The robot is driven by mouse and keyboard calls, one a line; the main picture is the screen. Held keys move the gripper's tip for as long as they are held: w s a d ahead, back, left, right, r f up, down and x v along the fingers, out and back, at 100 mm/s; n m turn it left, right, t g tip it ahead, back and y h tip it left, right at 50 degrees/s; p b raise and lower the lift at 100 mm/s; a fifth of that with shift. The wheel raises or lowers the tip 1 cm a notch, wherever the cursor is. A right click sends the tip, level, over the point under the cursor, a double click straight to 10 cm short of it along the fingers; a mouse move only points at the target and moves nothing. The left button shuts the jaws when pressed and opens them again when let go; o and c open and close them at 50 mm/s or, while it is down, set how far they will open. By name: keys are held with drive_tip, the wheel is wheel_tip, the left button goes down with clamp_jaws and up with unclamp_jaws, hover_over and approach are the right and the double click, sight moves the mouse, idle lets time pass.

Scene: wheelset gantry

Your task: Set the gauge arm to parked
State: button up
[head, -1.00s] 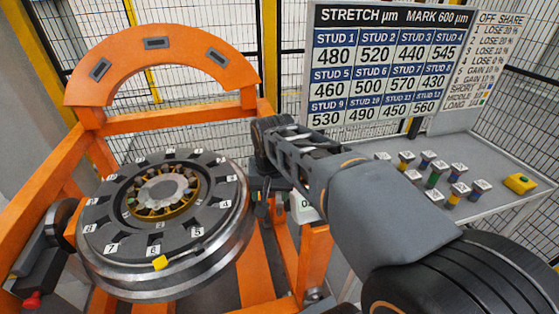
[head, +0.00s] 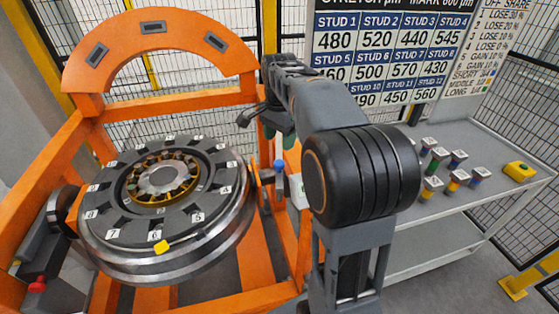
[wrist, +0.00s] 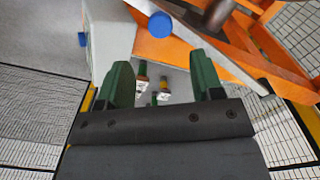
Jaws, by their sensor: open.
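My gripper (wrist: 160,82) is open in the wrist view, its two dark green fingers apart with nothing held between them. A round blue knob (wrist: 160,24) shows just beyond the fingertips, beside a grey bar; this looks like the gauge arm's handle, though I cannot be sure. In the head view a small blue-topped part (head: 278,166) stands at the right of the ringed disc (head: 210,215). My gripper (head: 286,140) is above it there, partly hidden by my arm. The gauge arm's setting cannot be read.
A pale box (wrist: 108,38) with another blue knob (wrist: 82,40) lies left of the fingers. An orange frame (head: 255,297) surrounds the disc. A grey bench (head: 505,150) with several coloured studs and a yellow block (head: 519,171) stands at right. A figures board (head: 385,55) hangs behind.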

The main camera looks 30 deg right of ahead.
sight(280, 163)
wheel_tip(280, 163, down, 8)
drive_tip(key=shift+f, duration=0.15)
idle(0.3)
drive_tip(key=shift+c, duration=0.2)
clamp_jaws()
idle(0.3)
